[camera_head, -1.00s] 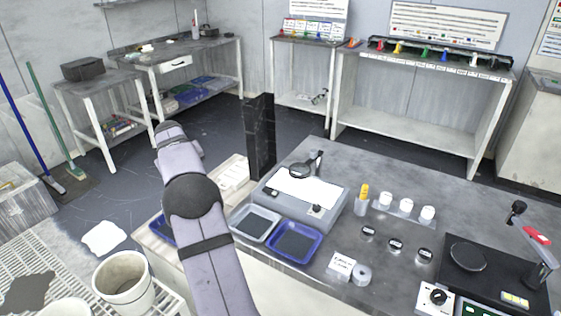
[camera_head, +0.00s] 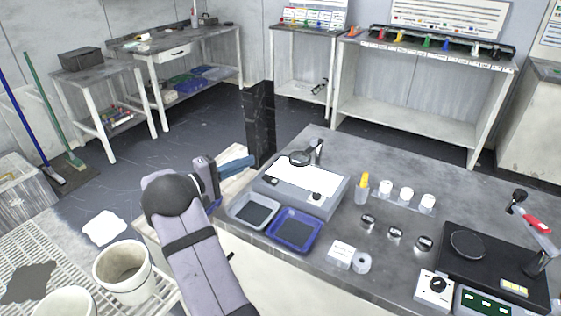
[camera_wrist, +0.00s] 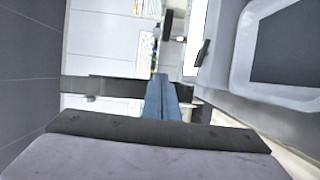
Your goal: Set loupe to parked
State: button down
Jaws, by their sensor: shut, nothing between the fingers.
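The loupe (camera_head: 301,158) is a dark round lens on a short arm. It stands over the rear part of the white lit plate on a grey light box (camera_head: 325,205). My gripper (camera_head: 250,159) has shut blue fingers with nothing between them. It points right toward the light box, just left of it and apart from the loupe. In the wrist view the shut fingers (camera_wrist: 160,78) are in the middle, and dark parts above and to their right are too unclear to name.
A tall black panel (camera_head: 259,125) stands close behind my fingertips. A grey tray (camera_head: 253,224) and a blue tray (camera_head: 294,245) lie in front of the light box. The grey tray also shows at the wrist view's right (camera_wrist: 243,75). White cups and small parts stand farther right.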

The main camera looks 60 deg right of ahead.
jog(key=p+x, duration=0.1)
jog(key=x, duration=0.9)
jog(key=shift+w+r+p, duration=0.15)
jog(key=shift+p, duration=0.25)
jog(key=shift+s+a, duration=0.1)
jog(key=shift+s, duration=0.8)
jog(key=shift+s+a+p, duration=0.15)
jog(key=shift+s+p, duration=0.35)
jog(key=shift+s, duration=0.5)
jog(key=shift+s, duration=0.15)
